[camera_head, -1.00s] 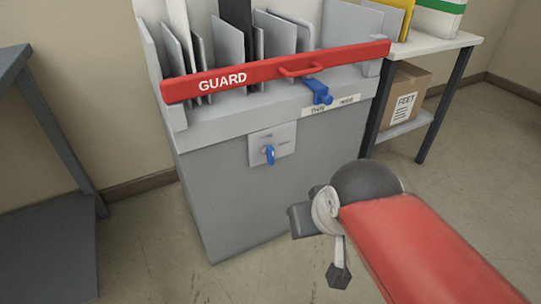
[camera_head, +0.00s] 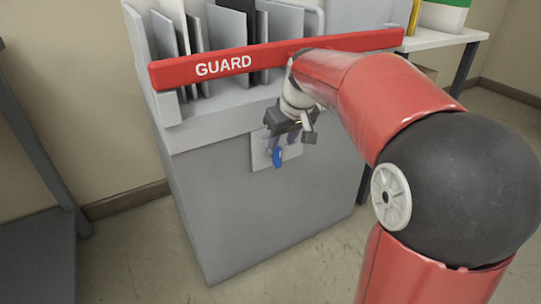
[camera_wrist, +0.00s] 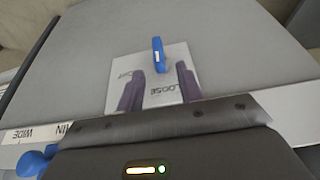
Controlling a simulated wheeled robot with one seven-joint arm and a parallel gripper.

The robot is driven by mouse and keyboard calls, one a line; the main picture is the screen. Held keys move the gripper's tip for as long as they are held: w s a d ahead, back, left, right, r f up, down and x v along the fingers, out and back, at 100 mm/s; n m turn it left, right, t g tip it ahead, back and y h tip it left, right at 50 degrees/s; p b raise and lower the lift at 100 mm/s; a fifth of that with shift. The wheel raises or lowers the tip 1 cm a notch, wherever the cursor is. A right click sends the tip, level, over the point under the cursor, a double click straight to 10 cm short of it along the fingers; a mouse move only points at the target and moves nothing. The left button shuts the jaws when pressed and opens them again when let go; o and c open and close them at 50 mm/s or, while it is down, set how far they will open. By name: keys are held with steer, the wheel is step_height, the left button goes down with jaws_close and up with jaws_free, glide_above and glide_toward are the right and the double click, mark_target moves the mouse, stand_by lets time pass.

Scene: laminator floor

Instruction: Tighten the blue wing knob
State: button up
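The blue wing knob (camera_head: 278,157) sits on a pale plate (camera_head: 262,158) on the front of the grey cabinet. In the wrist view the knob (camera_wrist: 158,55) stands roughly in line with the cabinet's face, and the plate (camera_wrist: 176,57) under it carries the word "LOOSE", upside down. My gripper (camera_wrist: 159,71) is open, its two dark purple fingers apart and pointing toward the knob. The knob shows just beyond and between the fingertips, with nothing held. In the head view my gripper (camera_head: 279,143) hangs right at the plate, partly hiding it.
A red bar marked "GUARD" (camera_head: 225,65) crosses the cabinet (camera_head: 250,215) above my gripper. A blue clamp-like part (camera_wrist: 33,162) and a label strip (camera_wrist: 38,132) show at the wrist view's left edge. A dark table (camera_head: 35,150) stands left; a white shelf table (camera_head: 445,40) stands right.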

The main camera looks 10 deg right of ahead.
mark_target(276, 155)
steer(key=shift+w+f, duration=0.35)
steer(key=shift+w, duration=0.05)
steer(key=b+x, duration=0.1)
steer(key=x, duration=0.6)
steer(key=shift+w+a+f+b, duration=0.1)
steer(key=shift+b, duration=0.2)
jaws_close()
